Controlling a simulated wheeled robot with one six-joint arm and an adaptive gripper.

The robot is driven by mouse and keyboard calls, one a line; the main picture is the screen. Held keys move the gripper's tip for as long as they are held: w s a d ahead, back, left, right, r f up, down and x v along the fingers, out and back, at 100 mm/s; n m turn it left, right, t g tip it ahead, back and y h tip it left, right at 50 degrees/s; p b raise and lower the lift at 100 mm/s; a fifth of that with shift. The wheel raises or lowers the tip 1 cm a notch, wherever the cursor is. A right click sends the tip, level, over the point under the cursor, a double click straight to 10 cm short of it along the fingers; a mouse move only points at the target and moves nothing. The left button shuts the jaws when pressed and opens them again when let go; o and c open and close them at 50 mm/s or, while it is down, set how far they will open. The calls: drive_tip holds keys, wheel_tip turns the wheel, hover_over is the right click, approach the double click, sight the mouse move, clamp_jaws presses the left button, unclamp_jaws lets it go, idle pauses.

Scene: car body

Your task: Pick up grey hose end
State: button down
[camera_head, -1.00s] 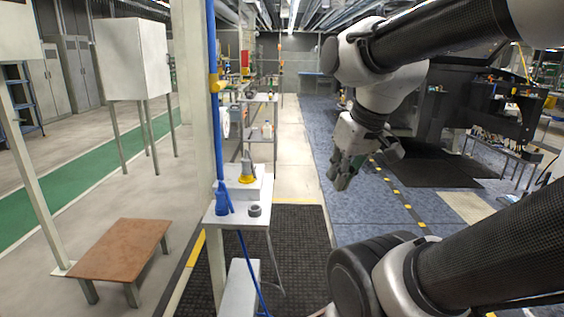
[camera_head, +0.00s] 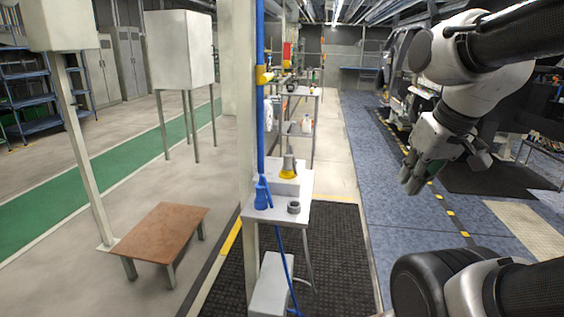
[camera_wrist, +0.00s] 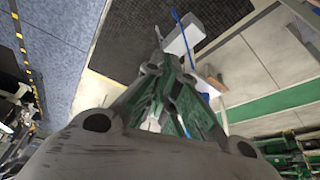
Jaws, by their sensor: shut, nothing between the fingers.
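A small grey ring-shaped piece (camera_head: 294,207), which looks like the grey hose end, lies on the small white table (camera_head: 280,203) in the head view. A grey hose hangs below the table's right side. A blue hose end (camera_head: 263,192) stands to its left, and a grey piece with a yellow base (camera_head: 288,168) sits behind it on a white block. My gripper (camera_head: 410,186) is shut and empty, pointing down, well to the right of the table. In the wrist view my green gripper fingers (camera_wrist: 160,58) come together; the grey hose end cannot be made out there.
A blue pole (camera_head: 261,100) and a pale pillar rise at the table's left. A low brown table (camera_head: 162,232) stands further left. A white box (camera_head: 270,285) is under the white table. Blue floor between table and gripper is clear.

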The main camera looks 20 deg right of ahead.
drive_tip(key=c, duration=1.8)
unclamp_jaws()
drive_tip(key=shift+a, duration=0.2)
drive_tip(key=o, duration=0.7)
drive_tip(key=shift+w+a+f+n+g, duration=0.25)
drive_tip(key=shift+w+f+g, duration=0.2)
drive_tip(key=shift+f, duration=0.15)
drive_tip(key=shift+w+a+f+n+g, duration=0.1)
drive_tip(key=shift+w+f+n+g, duration=0.15)
drive_tip(key=shift+w+f+g, duration=0.25)
drive_tip(key=shift+o, duration=0.5)
drive_tip(key=shift+w+a+f+n, duration=0.15)
drive_tip(key=shift+w+a+n, duration=0.05)
drive_tip(key=shift+w, duration=0.4)
drive_tip(key=shift+w+a+f+n, duration=0.15)
drive_tip(key=shift+w+n, duration=0.05)
drive_tip(key=shift+w, duration=0.4)
drive_tip(key=m+t, duration=0.2)
hover_over(288, 154)
drive_tip(key=s, duration=0.2)
drive_tip(key=f, duration=0.1)
drive_tip(key=x, duration=0.7)
drive_tip(key=shift+f, duration=0.2)
